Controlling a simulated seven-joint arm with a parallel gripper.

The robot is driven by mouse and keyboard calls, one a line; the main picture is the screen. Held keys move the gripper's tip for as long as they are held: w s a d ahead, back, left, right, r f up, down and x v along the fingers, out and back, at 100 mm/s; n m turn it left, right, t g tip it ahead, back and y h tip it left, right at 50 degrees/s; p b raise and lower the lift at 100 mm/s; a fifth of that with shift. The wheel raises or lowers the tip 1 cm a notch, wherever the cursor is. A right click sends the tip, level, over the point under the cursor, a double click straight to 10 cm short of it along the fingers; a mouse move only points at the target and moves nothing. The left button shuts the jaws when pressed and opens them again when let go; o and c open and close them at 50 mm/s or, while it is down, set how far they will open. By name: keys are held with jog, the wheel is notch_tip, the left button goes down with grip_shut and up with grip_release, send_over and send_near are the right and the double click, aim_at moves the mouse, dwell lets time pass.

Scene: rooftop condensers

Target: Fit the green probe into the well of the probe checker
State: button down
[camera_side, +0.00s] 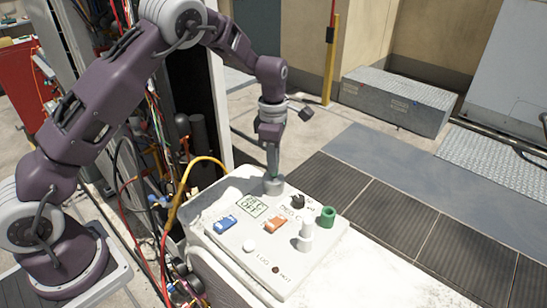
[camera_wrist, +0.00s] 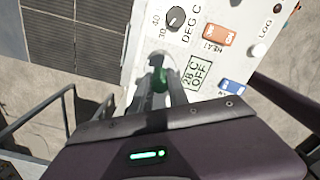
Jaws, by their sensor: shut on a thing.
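The probe checker (camera_side: 240,238) is a white box with a sloping control panel; part of that panel shows in the wrist view (camera_wrist: 203,22). A short grey cylinder (camera_side: 273,186), which looks like the well, stands at the panel's far edge. My gripper (camera_side: 271,146) is directly above it, pointing down and shut on the green probe (camera_side: 272,160). The probe looks upright, its lower end at the mouth of the grey cylinder; I cannot tell how deep it sits. In the wrist view the green probe (camera_wrist: 160,80) shows between my fingers, partly hidden by them.
On the panel are a green hollow cylinder (camera_side: 327,217), a white post (camera_side: 305,236), a black knob (camera_side: 297,202), an orange switch (camera_side: 273,229) and a blue switch (camera_side: 225,224). A yellow hose (camera_side: 183,186) and cables run left of the box.

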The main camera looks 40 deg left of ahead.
jog(key=shift+f, duration=0.4)
jog(key=c, duration=1.2)
grip_release()
notch_tip(320, 180, up, 7)
jog(key=shift+s+r, duration=0.1)
jog(key=shift+r, duration=0.1)
jog(key=s+d+r+m+t+h, duration=0.1)
jog(key=s+d+r+m+t, duration=0.15)
jog(key=s+r+m, duration=1.1)
jog(key=s+m+t, duration=0.1)
jog(key=s+m, duration=0.2)
jog(key=s, duration=0.3)
jog(key=s+r+m+t, duration=0.1)
jog(key=s+m, duration=0.3)
jog(key=s, duration=0.3)
jog(key=s+m+t+y, duration=0.1)
jog(key=s+m, duration=0.2)
jog(key=s, duration=0.3)
jog(key=shift+s+a+r+m, duration=0.2)
jog(key=shift+s+r+m, duration=0.05)
jog(key=shift+r, duration=0.1)
